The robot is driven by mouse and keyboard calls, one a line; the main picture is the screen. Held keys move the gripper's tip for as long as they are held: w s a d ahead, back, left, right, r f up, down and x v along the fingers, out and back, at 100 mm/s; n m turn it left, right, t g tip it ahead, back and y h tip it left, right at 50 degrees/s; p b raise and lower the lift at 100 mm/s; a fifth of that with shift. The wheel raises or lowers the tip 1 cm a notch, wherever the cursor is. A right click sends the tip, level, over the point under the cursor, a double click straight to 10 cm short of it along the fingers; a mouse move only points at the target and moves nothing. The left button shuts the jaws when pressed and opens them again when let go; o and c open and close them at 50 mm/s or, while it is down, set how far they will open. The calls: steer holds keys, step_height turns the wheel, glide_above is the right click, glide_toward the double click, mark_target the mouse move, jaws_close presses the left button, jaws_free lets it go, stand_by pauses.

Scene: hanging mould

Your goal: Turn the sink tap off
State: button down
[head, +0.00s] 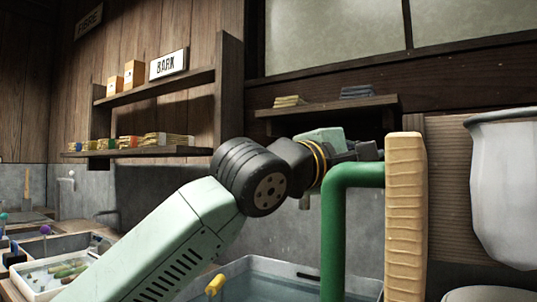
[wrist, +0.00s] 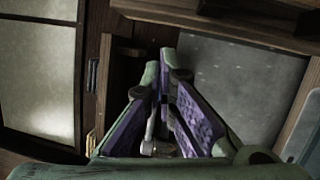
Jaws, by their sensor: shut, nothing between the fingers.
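My gripper (head: 366,151) is at the end of my raised arm, in front of the back wall and close to the top bend of the green pipe (head: 338,240). In the wrist view my gripper (wrist: 170,62) shows its purple-padded fingers with their tips together and nothing held. A small pale tap (head: 67,181) is on the grey wall at the far left, well away from my gripper. A small pale fitting (head: 305,202) shows just below my wrist; I cannot tell whether it is the sink tap. The light basin (head: 258,268) below is partly hidden by my arm.
A wrapped tan post (head: 405,220) stands right of the green pipe. A white vessel (head: 505,185) is at the far right. A small shelf (head: 330,106) is just above my gripper. A yellow-topped piece (head: 215,284) stands at the basin's left. A tray (head: 45,280) is lower left.

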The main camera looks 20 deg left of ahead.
steer(key=v, duration=1.2)
